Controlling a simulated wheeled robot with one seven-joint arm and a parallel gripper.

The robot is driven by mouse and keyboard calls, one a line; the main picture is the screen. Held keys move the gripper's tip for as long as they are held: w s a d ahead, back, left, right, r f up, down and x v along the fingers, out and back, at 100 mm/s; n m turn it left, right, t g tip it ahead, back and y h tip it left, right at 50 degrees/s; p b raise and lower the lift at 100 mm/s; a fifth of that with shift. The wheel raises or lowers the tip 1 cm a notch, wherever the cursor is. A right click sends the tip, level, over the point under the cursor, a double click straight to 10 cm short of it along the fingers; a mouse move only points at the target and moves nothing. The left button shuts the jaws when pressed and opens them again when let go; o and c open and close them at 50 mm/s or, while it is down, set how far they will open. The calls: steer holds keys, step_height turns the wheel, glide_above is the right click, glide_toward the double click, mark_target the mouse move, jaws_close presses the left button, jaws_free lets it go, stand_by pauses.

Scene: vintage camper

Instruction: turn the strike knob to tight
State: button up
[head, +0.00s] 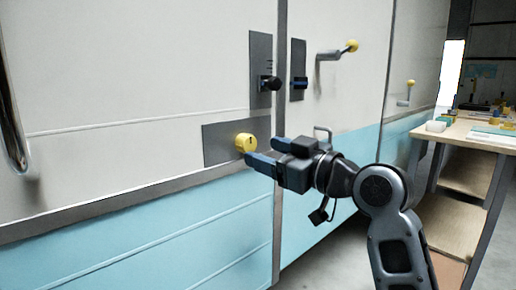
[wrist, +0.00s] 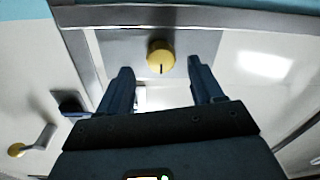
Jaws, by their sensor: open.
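The strike knob is most likely the round yellow knob (head: 245,142) with a dark pointer mark, on a grey plate (head: 218,153) on the camper wall. It also shows in the wrist view (wrist: 161,58), on its plate (wrist: 121,50), with its dark mark toward the bottom of the picture. My gripper (head: 263,151) is open and empty, with its blue fingers close to the knob. In the wrist view my fingertips (wrist: 158,66) lie left and right of the knob. I cannot tell whether they reach around it. Scale marks and any tight label are not readable.
Above are a black knob (head: 271,83) on a grey plate with marks and a dark blue-black latch (head: 299,83). A crank handle with a yellow ball (head: 331,54) is to the upper right. A wooden workbench (head: 477,134) stands far right. A chrome rail (head: 12,105) is at left.

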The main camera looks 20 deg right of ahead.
steer(key=v, duration=0.3)
steer(key=shift+s+d, duration=0.1)
steer(key=shift+s, duration=0.25)
steer(key=s+f+m+h, duration=0.3)
steer(key=s+f+m, duration=0.1)
steer(key=f, duration=0.6)
steer(key=s+a+f+m+g+h, duration=0.1)
steer(key=s+f+m+h, duration=0.1)
steer(key=s+f, duration=0.75)
steer(key=s+a+f+m+g+h, duration=0.1)
steer(key=s+f+m+h, duration=0.1)
steer(key=s+f, duration=0.8)
steer(key=s+a+r+n, duration=0.1)
steer(key=s+r, duration=0.1)
steer(key=s, duration=0.8)
steer(key=s+r, duration=0.2)
steer(key=s, duration=0.7)
step_height(320, 180, up, 18)
steer(key=p, duration=1.7)
steer(key=shift+s+p, duration=0.15)
steer(key=shift+p, duration=0.15)
steer(key=shift+f, duration=0.1)
